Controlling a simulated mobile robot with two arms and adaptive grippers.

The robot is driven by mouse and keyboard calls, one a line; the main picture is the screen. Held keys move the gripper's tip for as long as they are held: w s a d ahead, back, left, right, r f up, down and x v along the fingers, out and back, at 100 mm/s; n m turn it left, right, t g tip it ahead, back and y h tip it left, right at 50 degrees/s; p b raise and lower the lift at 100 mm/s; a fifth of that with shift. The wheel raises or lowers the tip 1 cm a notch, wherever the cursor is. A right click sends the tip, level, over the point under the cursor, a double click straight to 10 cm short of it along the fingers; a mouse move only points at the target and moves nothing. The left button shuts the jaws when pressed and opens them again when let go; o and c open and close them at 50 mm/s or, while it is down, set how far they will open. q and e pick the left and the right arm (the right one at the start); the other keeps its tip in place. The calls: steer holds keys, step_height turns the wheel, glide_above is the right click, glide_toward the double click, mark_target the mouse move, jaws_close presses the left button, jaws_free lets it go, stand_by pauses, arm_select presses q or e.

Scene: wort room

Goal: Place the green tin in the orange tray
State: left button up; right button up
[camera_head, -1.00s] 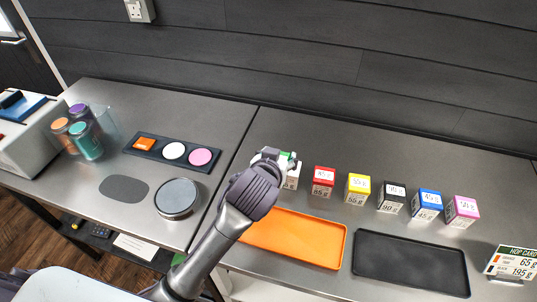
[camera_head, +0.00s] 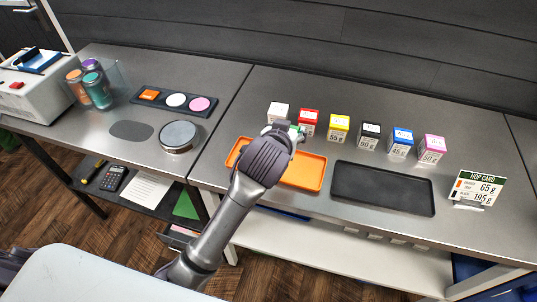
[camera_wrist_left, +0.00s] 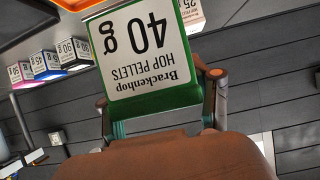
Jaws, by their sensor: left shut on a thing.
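The green tin (camera_wrist_left: 145,50) fills the upper middle of the left wrist view, with a white label reading "40 g" upside down. My left gripper (camera_wrist_left: 165,105) is shut on it, a finger on each side. In the head view the left gripper (camera_head: 284,130) hides most of the tin; only a bit of green shows by the fingers. It is over the back of the orange tray (camera_head: 308,174), whose left part is hidden behind my wrist. The height of the tin above the tray is hard to tell. The right gripper is not in view.
A white tin (camera_head: 277,112), red tin (camera_head: 308,122) and several other coloured tins stand in a row behind the trays. A black tray (camera_head: 383,188) lies right of the orange one. A hop card (camera_head: 478,190) stands far right. A round scale-like disc (camera_head: 178,136) is left.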

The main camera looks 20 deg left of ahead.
arm_select(q)
steer(key=w+a+f+p, duration=0.1)
steer(key=w+a+f, duration=0.1)
steer(key=a, duration=0.4)
steer(key=shift+w+a+f, duration=0.25)
steer(key=shift+f, duration=0.65)
steer(key=shift+w+a+f, duration=0.2)
steer(key=shift+a+f, duration=0.5)
steer(key=shift+a, duration=0.25)
step_height(320, 180, down, 3)
steer(key=shift+f+p, duration=0.2)
steer(key=shift+p, duration=0.4)
steer(key=shift+f, duration=0.45)
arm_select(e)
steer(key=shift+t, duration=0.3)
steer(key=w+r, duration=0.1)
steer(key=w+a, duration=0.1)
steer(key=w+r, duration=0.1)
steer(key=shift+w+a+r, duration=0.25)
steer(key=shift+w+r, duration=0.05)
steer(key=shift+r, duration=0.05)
arm_select(q)
steer(key=o, duration=1.2)
steer(key=shift+c, duration=0.2)
steer(key=shift+o, duration=0.4)
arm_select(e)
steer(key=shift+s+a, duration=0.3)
